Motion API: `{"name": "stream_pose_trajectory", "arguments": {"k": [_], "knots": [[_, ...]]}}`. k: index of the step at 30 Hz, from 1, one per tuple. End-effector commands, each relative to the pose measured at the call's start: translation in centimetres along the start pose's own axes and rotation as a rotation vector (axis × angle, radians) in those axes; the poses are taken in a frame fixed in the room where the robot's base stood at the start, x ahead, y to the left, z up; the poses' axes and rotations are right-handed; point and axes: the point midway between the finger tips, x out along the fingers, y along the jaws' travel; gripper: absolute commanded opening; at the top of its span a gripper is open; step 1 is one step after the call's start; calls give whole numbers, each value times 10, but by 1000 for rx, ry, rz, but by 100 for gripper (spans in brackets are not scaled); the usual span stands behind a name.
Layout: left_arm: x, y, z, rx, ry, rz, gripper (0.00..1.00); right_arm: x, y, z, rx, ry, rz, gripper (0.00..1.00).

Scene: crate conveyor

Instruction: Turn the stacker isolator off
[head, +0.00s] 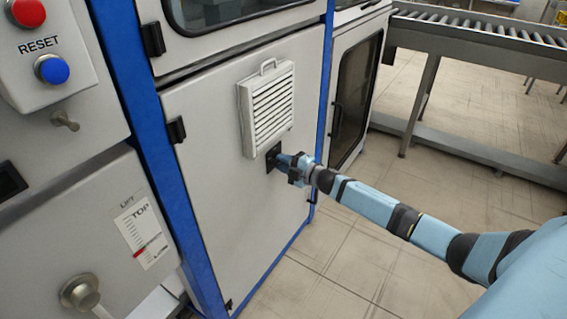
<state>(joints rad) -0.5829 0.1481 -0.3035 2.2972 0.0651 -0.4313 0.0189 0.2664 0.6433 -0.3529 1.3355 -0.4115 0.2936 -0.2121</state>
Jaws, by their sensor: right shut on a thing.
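A small black fitting (272,167) sits on the light grey cabinet door, just below the white louvred vent; it appears to be the stacker isolator. My right gripper (281,160) reaches it from the right and is shut on its handle. The jaws cover most of the handle, so I cannot tell which way it points or read any marking. My right arm stretches in from the lower right. My left gripper is out of view.
The vent (268,105) juts out just above my right gripper. A control panel with a red button (27,12), a blue reset button (53,69) and a lift knob (81,292) stands at left. A roller conveyor (480,38) runs behind. Floor at right is clear.

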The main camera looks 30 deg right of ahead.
Motion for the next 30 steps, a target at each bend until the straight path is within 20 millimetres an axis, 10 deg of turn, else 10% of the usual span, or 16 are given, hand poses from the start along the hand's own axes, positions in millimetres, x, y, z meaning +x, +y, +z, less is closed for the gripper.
{"name": "stream_pose_trajectory", "arguments": {"k": [30], "knots": [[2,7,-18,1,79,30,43,0,-2,0,-271,1,0,0]]}}
